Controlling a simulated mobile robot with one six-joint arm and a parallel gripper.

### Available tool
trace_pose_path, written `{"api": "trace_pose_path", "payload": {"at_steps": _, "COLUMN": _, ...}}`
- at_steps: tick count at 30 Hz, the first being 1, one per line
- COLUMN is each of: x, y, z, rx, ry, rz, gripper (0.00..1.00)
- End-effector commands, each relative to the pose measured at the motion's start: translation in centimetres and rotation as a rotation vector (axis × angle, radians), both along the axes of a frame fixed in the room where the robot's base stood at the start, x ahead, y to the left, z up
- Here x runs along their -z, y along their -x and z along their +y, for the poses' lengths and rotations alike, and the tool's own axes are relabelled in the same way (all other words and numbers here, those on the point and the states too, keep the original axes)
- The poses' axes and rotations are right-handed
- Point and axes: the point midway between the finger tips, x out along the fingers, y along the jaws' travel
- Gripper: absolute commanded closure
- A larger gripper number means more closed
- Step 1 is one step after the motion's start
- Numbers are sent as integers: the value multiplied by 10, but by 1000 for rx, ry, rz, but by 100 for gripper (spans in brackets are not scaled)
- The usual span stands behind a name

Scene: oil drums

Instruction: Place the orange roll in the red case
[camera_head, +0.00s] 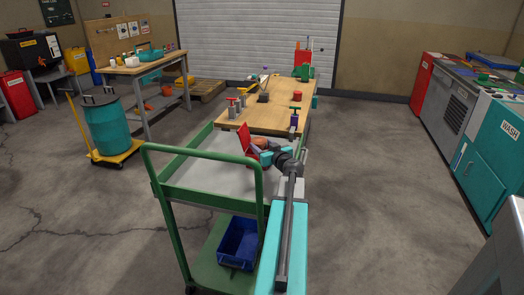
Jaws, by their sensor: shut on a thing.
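The red case (244,139) stands on the grey cart top, near the front edge of the wooden bench, with a red panel raised like an open lid. My gripper (264,152) is at the right side of the case, its teal fingers shut on the orange roll (260,142). The roll is small here and partly hidden by the fingers. I cannot tell whether it is above the case or inside it. The inside of the case is mostly hidden.
The green cart (205,149) has a tall handle at its near side. A blue bin (238,243) sits on its lower shelf. The wooden bench (265,117) behind holds several clamps and tools. Open floor lies to the right, before the teal wash cabinet (487,165).

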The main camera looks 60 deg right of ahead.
Motion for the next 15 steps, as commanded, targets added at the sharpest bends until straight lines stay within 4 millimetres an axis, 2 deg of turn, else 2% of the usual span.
{"api": "trace_pose_path", "payload": {"at_steps": 6, "x": 19, "y": 0, "z": 0, "rx": 0, "ry": -1, "rz": 1, "gripper": 73}}
{"api": "trace_pose_path", "payload": {"at_steps": 15, "x": 22, "y": 0, "z": 0, "rx": 0, "ry": 0, "rz": 0, "gripper": 73}}
